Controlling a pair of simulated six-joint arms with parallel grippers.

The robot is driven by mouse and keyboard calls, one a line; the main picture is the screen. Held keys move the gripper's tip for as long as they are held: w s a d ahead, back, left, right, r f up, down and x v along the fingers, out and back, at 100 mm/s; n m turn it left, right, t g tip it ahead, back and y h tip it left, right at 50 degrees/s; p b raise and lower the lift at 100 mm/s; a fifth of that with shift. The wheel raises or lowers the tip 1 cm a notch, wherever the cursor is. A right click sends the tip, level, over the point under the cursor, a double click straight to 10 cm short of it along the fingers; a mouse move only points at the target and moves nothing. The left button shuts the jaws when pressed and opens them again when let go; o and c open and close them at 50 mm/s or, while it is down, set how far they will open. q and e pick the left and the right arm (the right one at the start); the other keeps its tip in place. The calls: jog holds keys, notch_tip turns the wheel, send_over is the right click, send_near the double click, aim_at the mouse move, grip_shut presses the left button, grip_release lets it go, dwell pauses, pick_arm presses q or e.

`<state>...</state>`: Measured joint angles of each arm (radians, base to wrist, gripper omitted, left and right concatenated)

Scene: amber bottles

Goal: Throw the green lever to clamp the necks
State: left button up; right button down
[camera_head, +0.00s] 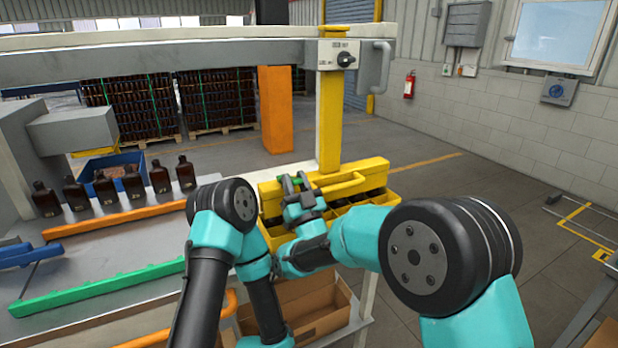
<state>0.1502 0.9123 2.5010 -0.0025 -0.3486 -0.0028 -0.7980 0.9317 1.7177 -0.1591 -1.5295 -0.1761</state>
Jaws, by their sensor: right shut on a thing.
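The yellow clamp tool (362,172) with its bar handle lies over the yellow crate (268,232) at the centre of the head view. A small piece of the green lever (297,181) shows at its left part. My right gripper (296,184) is shut on the green lever, its fingers on either side of it. The bottle necks under the tool are hidden, so I cannot tell whether they are clamped. My left arm shows left of the crate, but its gripper is out of view.
Several amber bottles (132,182) stand in a row on the bench at left, behind an orange rail (120,218). A green rail (95,288) lies nearer. A yellow post (329,120) rises behind the crate. An open cardboard box (300,325) is below.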

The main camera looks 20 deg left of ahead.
aim_at(295, 178)
jog(key=shift+f, duration=0.15)
jog(key=c, duration=0.8)
grip_release()
jog(key=shift+c, duration=0.2)
jog(key=shift+r, duration=0.5)
notch_tip(295, 178, up, 3)
jog(key=shift+f, duration=0.1)
jog(key=s+d, duration=0.3)
jog(key=s, duration=0.4)
jog(key=s+d+r, duration=0.1)
jog(key=s+d, duration=0.3)
jog(key=s, duration=0.3)
jog(key=shift+s+r, duration=0.15)
jog(key=shift+s, duration=0.15)
